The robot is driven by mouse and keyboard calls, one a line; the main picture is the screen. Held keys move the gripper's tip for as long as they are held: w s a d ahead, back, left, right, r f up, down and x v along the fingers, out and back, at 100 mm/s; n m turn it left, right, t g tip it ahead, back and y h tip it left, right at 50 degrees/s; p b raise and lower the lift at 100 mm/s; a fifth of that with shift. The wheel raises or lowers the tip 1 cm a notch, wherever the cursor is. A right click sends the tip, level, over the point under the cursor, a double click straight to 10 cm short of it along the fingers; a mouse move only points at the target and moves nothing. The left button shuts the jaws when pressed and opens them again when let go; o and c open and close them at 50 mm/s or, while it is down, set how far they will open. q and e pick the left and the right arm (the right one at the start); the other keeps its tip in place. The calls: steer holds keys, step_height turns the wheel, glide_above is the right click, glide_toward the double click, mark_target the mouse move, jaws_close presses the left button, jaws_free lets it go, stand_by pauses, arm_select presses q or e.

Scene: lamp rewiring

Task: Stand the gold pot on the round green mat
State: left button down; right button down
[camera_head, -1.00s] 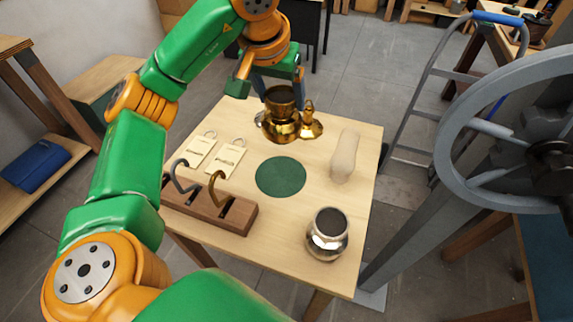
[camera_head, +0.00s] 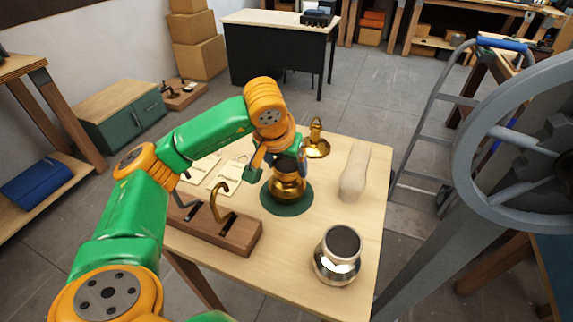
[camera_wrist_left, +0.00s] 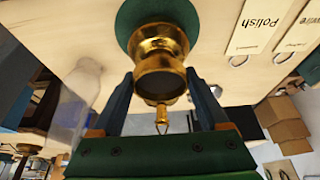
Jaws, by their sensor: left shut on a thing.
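The gold pot (camera_head: 290,187) is upright over the round green mat (camera_head: 271,204), within its edge. Its base looks to be on the mat, but I cannot tell whether a small gap is left. My left gripper (camera_head: 287,160) is shut on the pot's upper part from above and hides its rim in the head view. In the left wrist view, the two fingers (camera_wrist_left: 159,74) stand on either side of the neck of the pot (camera_wrist_left: 160,50), with the mat (camera_wrist_left: 150,8) beyond. My right gripper is not in view.
A gold dish with a finial (camera_head: 317,147) stands behind the pot. A pale tapered object (camera_head: 355,175) is to the right, a silver pot (camera_head: 337,258) at front right. A wooden block with hooks (camera_head: 215,228) and label cards lie left. The table between mat and silver pot is clear.

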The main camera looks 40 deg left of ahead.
arm_select(q)
steer(key=shift+f, duration=0.1)
jaws_free()
steer(key=v, duration=0.7)
steer(key=shift+w, duration=0.1)
steer(key=p+v, duration=0.2)
steer(key=v, duration=0.3)
steer(key=shift+p, duration=0.3)
